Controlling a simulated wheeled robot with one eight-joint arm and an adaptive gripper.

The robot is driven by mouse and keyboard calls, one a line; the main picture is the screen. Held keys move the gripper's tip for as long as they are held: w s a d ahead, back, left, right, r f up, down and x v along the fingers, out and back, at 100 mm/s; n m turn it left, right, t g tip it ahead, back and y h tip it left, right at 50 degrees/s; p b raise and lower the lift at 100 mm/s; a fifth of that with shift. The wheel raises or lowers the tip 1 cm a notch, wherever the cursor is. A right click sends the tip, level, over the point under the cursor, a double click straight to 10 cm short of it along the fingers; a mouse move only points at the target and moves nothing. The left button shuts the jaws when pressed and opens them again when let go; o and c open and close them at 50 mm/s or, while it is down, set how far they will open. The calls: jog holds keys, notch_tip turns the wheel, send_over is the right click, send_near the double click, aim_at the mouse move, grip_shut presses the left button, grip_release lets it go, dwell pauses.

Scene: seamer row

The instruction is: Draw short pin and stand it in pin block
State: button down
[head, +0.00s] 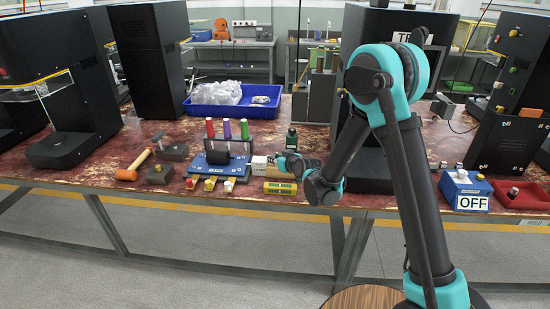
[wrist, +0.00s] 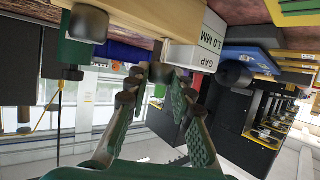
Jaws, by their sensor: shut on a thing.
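My gripper (head: 283,163) reaches low over the bench, by the right end of the blue fixture. In the wrist view its fingertips (wrist: 160,82) close around a small dark grey cylinder (wrist: 161,72), which seems to be the short pin. The cylinder is beside a pale wooden block (wrist: 150,18) and a white block marked GAP 1.0 MM (wrist: 208,45). Whether it touches either, or still sits in a hole, I cannot tell. The wooden block also shows past my gripper in the head view (head: 282,172). I cannot clearly identify the pin block.
An orange hammer (head: 133,167) lies left. A blue tray (head: 235,110) stands behind, a blue OFF box (head: 466,190) right.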

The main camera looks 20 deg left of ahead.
jog(key=shift+f, duration=1.05)
jog(key=c, duration=1.2)
grip_release()
jog(key=v, duration=0.7)
jog(key=shift+s+d+r, duration=0.1)
jog(key=shift+s, duration=0.05)
jog(key=shift+d, duration=0.1)
